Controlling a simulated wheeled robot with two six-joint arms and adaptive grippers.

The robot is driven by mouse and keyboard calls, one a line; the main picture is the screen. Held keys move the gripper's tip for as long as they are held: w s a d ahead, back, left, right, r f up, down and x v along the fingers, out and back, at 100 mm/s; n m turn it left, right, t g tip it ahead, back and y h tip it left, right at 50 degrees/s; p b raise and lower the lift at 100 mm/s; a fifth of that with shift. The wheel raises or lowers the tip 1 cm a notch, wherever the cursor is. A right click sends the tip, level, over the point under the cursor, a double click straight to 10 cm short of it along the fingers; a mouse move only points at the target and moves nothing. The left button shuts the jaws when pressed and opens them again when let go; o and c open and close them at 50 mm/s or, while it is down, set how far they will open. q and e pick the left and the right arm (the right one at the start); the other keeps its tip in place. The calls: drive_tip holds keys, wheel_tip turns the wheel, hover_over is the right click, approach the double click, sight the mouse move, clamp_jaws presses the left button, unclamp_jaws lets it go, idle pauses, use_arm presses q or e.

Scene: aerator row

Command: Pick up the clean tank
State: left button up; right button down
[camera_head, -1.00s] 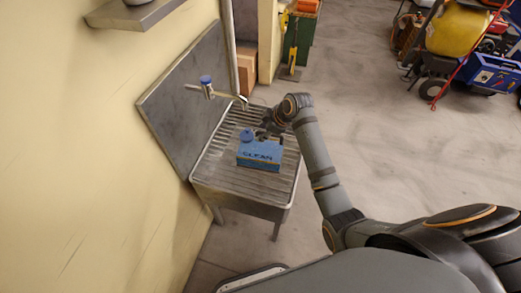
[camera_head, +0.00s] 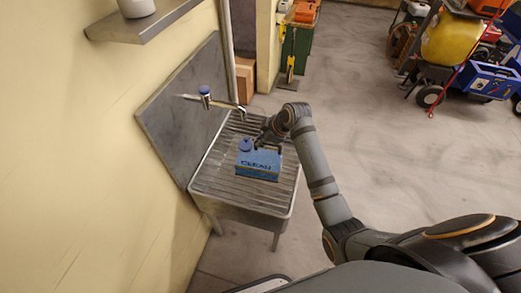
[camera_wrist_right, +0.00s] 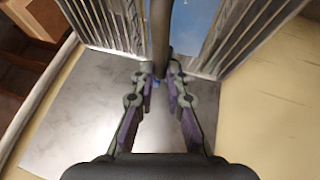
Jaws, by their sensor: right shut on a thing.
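The clean tank (camera_head: 258,165) is a blue box with a dark "CLEAN" label and a blue cap at its left. It sits upright on the ribbed metal sink grate (camera_head: 219,187). My right gripper (camera_head: 262,141) is at the tank's top from behind and the right. In the right wrist view, my right gripper (camera_wrist_right: 160,72) is shut on the tank's dark handle, with the blue tank body (camera_wrist_right: 192,25) beyond it. I cannot tell whether the tank touches the grate. My left gripper is not in view.
A tap (camera_head: 207,98) with a blue top juts from the grey backsplash (camera_head: 185,115) behind the grate. A metal shelf (camera_head: 150,22) sticks out from the yellow wall above. A blue cart (camera_head: 490,80) stands far right. The floor between is clear.

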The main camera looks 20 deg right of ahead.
drive_tip(key=shift+w+r, duration=0.1)
drive_tip(key=shift+r, duration=0.15)
